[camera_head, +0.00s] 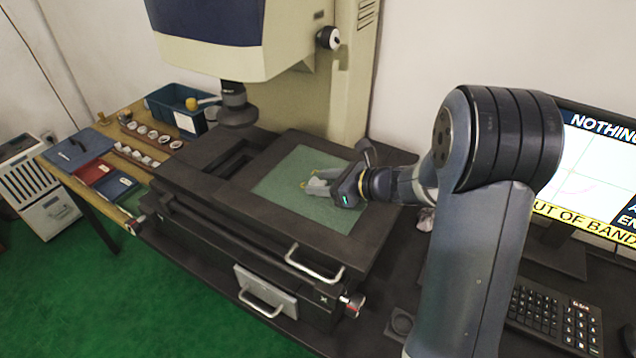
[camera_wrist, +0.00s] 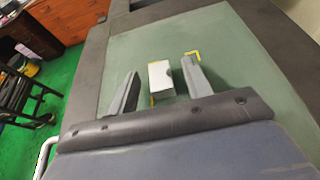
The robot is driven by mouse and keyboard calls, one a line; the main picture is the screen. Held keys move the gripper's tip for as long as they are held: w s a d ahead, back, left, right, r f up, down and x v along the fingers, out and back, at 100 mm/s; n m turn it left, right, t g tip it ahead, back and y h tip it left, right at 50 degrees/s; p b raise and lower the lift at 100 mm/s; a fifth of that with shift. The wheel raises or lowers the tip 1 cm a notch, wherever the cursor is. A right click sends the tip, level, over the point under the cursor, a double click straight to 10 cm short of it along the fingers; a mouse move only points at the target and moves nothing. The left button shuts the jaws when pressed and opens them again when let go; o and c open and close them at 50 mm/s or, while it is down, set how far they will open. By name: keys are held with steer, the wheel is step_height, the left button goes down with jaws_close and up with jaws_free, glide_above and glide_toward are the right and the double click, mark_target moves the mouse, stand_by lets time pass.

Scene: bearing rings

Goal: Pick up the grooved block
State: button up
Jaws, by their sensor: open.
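A small pale block (camera_wrist: 160,76), which I take to be the grooved block, rests on the green glass plate (camera_wrist: 225,40) of the measuring machine. In the wrist view it sits between the two fingers of my gripper (camera_wrist: 161,66), closer to the right finger, with a gap on the left. My gripper is open. Its groove cannot be made out clearly. Yellow corner marks lie on the plate around the block. In the head view my gripper (camera_head: 315,184) is low over the plate (camera_head: 285,174), and the fingers largely hide the block.
The machine's dark head (camera_head: 236,105) overhangs the stage at the left. A wooden table (camera_head: 128,165) holds several rings, a blue bin (camera_head: 163,110), a red tray (camera_head: 91,171) and blue trays. A monitor (camera_head: 585,170) and keyboard (camera_head: 552,318) stand at the right.

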mark_target(323, 184)
steer(key=shift+c, duration=0.6)
jaws_close()
step_height(323, 184, up, 10)
steer(key=shift+p, duration=0.3)
